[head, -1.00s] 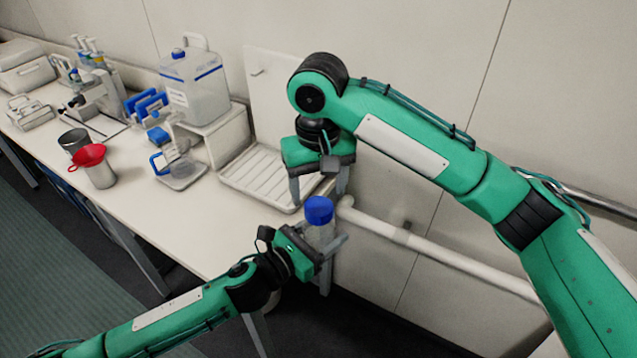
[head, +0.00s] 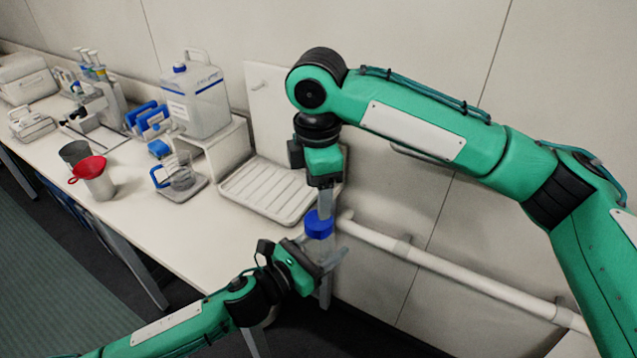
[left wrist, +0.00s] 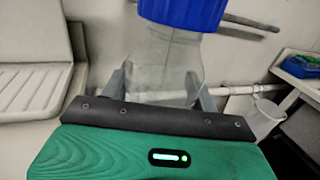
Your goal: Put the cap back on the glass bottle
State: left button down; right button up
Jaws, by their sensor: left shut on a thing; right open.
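The clear glass bottle (left wrist: 165,65) is held upright in my left gripper (head: 328,262), out in front of the bench edge. The bottle also shows faintly in the head view (head: 318,247). The blue cap (head: 319,224) sits on top of the bottle's neck; its lower part also shows in the left wrist view (left wrist: 185,10). Whether it is screwed tight cannot be told. My right gripper (head: 325,205) points down right above the cap, with its fingers at the cap's top. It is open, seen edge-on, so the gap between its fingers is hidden.
A white ribbed tray (head: 268,190) lies at the near end of the bench. Behind it stand a large jug (head: 197,100) on a riser, a beaker (head: 180,175) and a cup with a red funnel (head: 92,170). A white pipe (head: 420,256) runs along the wall.

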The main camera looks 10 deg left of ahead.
aim_at(318, 220)
jog(key=n, duration=0.4)
jog(key=shift+r, duration=0.4)
jog(key=shift+f, duration=0.15)
jog(key=shift+f, duration=3.9)
jog(key=c, duration=1)
jog(key=o, duration=1.2)
jog(key=shift+c, duration=0.2)
